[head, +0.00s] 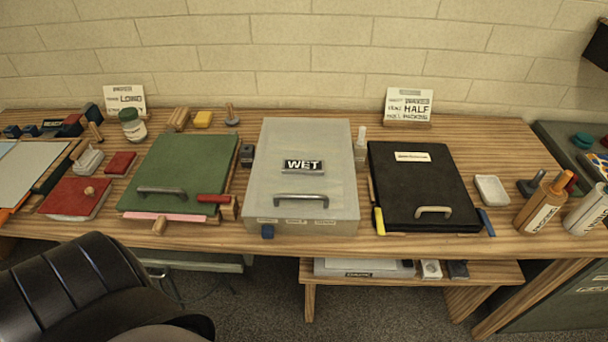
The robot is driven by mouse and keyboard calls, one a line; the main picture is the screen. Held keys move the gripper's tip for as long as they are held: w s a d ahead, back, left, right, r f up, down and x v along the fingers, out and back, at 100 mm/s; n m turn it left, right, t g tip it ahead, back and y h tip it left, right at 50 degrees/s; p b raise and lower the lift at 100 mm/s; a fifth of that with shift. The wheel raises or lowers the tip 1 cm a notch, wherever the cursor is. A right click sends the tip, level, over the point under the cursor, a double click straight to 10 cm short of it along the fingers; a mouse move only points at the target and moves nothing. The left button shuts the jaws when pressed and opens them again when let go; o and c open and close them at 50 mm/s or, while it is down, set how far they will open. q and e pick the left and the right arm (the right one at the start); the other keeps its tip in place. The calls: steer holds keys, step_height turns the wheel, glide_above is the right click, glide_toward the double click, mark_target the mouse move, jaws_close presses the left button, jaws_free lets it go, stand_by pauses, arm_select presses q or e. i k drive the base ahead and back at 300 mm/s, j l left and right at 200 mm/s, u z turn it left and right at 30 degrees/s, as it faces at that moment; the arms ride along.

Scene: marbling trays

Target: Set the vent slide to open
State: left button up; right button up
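A pale grey lidded box (255,190) stands in the middle of the table. Its lid has a black WET label (303,166) and a grey handle (301,198). A small blue knob (267,231) sits low on its front face, below the leftmost of three small labels (297,221); it looks like the vent slide. The label text is too small to read, so I cannot tell which setting the knob is at. Neither of my grippers is in view.
A green-lidded tray (180,170) with a red-handled tool (213,198) stands left of the box. A black-lidded tray (415,185) with a yellow stick (379,221) stands right. A black chair (80,290) fills the lower left. A low shelf (480,270) is below.

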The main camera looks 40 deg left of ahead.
mark_target(267, 232)
steer(key=u, duration=1.45)
